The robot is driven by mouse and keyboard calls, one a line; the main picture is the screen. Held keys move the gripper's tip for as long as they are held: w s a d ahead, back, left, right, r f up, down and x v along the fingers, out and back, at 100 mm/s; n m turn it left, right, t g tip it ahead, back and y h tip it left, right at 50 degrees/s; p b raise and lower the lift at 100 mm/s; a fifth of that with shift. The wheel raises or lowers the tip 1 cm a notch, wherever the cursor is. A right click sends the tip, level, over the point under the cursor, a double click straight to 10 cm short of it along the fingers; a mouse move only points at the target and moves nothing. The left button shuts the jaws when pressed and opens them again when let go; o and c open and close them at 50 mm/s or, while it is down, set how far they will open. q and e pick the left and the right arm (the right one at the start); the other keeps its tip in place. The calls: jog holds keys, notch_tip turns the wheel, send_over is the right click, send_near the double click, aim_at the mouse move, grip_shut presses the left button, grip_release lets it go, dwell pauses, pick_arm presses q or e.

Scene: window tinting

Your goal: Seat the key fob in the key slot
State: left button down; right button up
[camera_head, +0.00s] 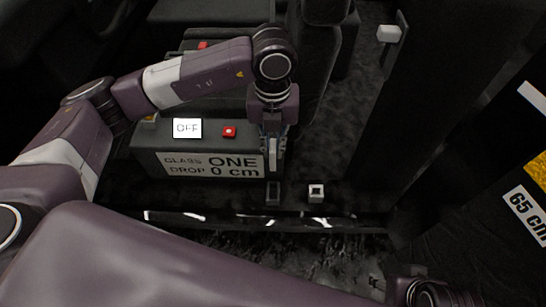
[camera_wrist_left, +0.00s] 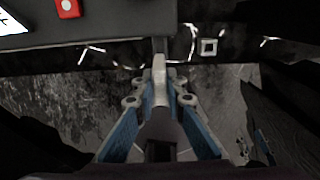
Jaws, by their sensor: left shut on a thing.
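My left gripper (camera_head: 273,168) points down beside the right end of the dark box. It is shut on the key fob (camera_head: 273,191), a narrow dark grey piece below the fingertips. In the left wrist view the fob (camera_wrist_left: 160,45) extends past the closed fingers (camera_wrist_left: 159,75). The key slot (camera_head: 316,192) looks like a small pale square frame with a dark opening, right of the fob and apart from it. It also shows in the left wrist view (camera_wrist_left: 208,46). What seems to be my right gripper (camera_head: 376,283) is small and dark at the bottom right.
The dark box (camera_head: 145,150) carries a white OFF sign (camera_head: 187,128), a red button (camera_head: 229,131) and a label reading GLASS ONE, DROP 0 cm (camera_head: 212,165). A shiny sill edge (camera_head: 210,218) runs in front. Dark panels rise at the right.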

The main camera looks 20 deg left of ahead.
pick_arm(q)
jog(key=shift+r, duration=0.9)
